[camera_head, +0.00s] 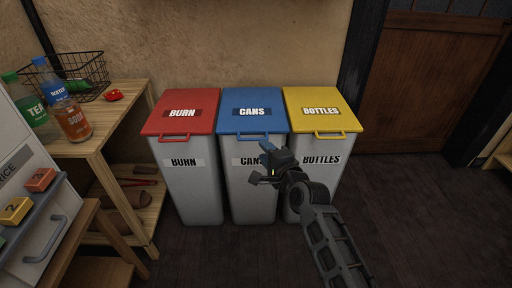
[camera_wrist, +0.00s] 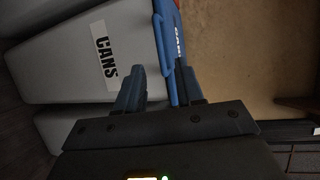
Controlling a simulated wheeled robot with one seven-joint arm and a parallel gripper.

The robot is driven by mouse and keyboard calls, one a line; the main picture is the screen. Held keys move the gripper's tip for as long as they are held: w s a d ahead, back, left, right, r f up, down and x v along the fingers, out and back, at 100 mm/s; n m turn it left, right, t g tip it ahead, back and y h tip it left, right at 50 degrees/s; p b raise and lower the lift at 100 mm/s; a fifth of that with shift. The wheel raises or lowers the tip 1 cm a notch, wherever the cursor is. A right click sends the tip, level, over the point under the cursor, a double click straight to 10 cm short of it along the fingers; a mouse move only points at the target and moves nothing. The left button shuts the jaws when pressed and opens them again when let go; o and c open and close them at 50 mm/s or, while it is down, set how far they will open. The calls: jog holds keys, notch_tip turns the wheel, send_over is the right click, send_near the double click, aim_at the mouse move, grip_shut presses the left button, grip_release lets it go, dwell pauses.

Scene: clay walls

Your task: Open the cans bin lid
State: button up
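The cans bin (camera_head: 254,192) is a grey bin in the middle of three, with a blue lid (camera_head: 252,97) marked CANS. The lid lies shut and has a blue handle along its front edge, partly hidden by my gripper. My gripper (camera_head: 264,163) is in front of the bin, just below the lid's front edge. In the wrist view my gripper (camera_wrist: 157,82) has its fingers apart, with the blue lid's edge (camera_wrist: 168,42) reaching between them. I cannot tell whether the fingers touch it. The grey bin front with its CANS label (camera_wrist: 104,57) shows to the left.
A red-lidded BURN bin (camera_head: 181,110) stands close on the left and a yellow-lidded BOTTLES bin (camera_head: 320,108) on the right, both shut. A wooden shelf (camera_head: 92,142) with bottles and a wire basket (camera_head: 75,73) is at the left. The dark floor at right is clear.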

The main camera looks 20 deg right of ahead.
jog(key=shift+w+a+f+b, duration=0.15)
jog(key=shift+w+b, duration=0.3)
jog(key=shift+w, duration=0.7)
jog(key=shift+w+f+b, duration=0.3)
jog(key=shift+w+b, duration=0.15)
jog(key=shift+w, duration=0.75)
jog(key=shift+w+a+f+b, duration=0.15)
jog(key=shift+w+b, duration=0.3)
jog(key=shift+w, duration=0.7)
jog(key=shift+c, duration=0.2)
grip_shut()
jog(key=shift+f, duration=0.1)
